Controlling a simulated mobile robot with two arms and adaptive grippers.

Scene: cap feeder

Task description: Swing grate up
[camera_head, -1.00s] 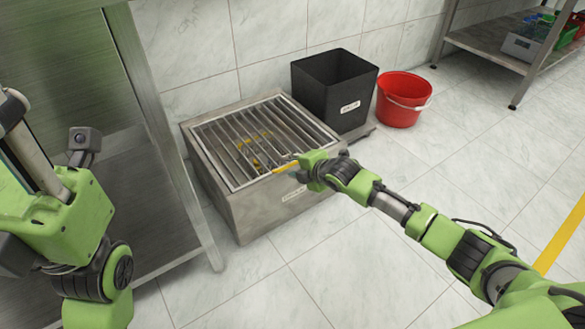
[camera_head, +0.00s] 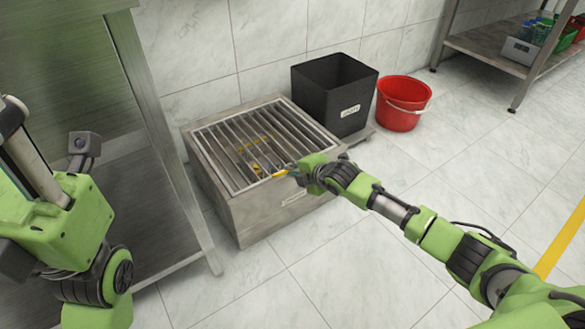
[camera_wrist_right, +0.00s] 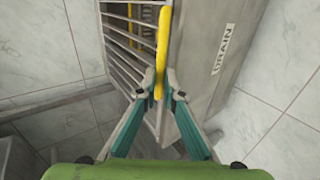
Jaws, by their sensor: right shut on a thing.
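The grate (camera_head: 235,148) is a panel of metal bars across the top of a low steel box (camera_head: 245,217). It looks about flat in its frame. A yellow handle (camera_head: 280,174) is at the grate's front edge. My right gripper (camera_head: 298,171) is at this edge. In the right wrist view, the right gripper (camera_wrist_right: 159,88) is shut on the yellow handle (camera_wrist_right: 161,50), with the bars of the grate (camera_wrist_right: 118,48) to its left. My left arm shows at the left of the head view, but I see no left fingers.
A black bin (camera_head: 325,103) and a red bucket (camera_head: 402,103) stand right behind the box. A steel table leg (camera_head: 180,165) stands close on its left. A steel shelf (camera_head: 490,45) is at the far right. The tiled floor in front is clear.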

